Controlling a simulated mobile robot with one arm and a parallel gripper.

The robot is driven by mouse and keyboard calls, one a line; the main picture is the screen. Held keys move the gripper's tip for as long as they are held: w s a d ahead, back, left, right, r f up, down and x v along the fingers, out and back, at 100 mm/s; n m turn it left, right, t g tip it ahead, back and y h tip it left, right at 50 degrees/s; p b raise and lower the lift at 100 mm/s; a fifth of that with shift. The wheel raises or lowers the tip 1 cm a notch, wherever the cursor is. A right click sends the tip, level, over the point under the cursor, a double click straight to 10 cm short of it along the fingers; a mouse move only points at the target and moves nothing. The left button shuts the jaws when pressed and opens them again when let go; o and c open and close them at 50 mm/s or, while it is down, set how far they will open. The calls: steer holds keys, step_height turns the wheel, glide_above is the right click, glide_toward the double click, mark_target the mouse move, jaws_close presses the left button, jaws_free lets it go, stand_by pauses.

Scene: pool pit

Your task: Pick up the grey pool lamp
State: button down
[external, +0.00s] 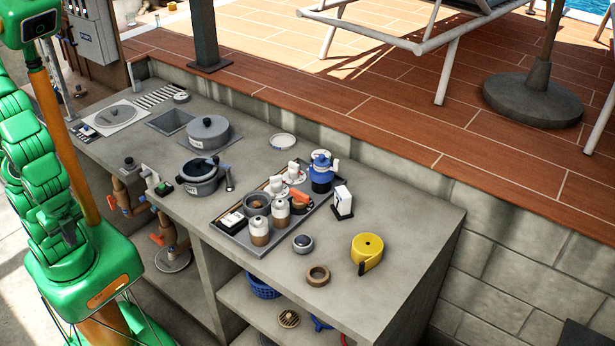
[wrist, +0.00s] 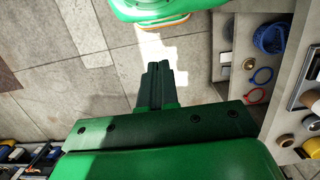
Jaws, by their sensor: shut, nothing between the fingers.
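The grey pool lamp appears to be the small round grey thing with a darker face (external: 302,243) on the grey counter (external: 390,215). It sits in front of the tray, between the tray's right end and the brown ring, and nothing covers it. My gripper (wrist: 158,70) shows in the wrist view with its two dark green fingers together and nothing between them. It is over the paved floor, to the side of the counter and away from the lamp. In the external view my gripper cannot be made out.
A dark tray (external: 237,239) holds bottles and tubs. A blue basket (external: 262,284) is on the shelf below. The counter's right end is clear.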

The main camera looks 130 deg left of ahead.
steer(key=shift+c, duration=0.9)
jaws_free()
steer(key=shift+w, duration=0.1)
steer(key=w+a+n+t, duration=0.1)
steer(key=w+a, duration=0.5)
steer(key=w, duration=0.7)
steer(key=n+t+y, duration=0.2)
steer(key=n+t, duration=0.3)
glide_above(302, 241)
steer(key=s+d, duration=0.1)
steer(key=s, duration=0.1)
step_height(302, 241, down, 10)
steer(key=shift+s+f, duration=0.1)
steer(key=shift+f, duration=0.1)
steer(key=shift+a+f, duration=0.2)
steer(key=shift+f, duration=0.2)
steer(key=shift+d+x, duration=0.2)
steer(key=shift+x, duration=3.45)
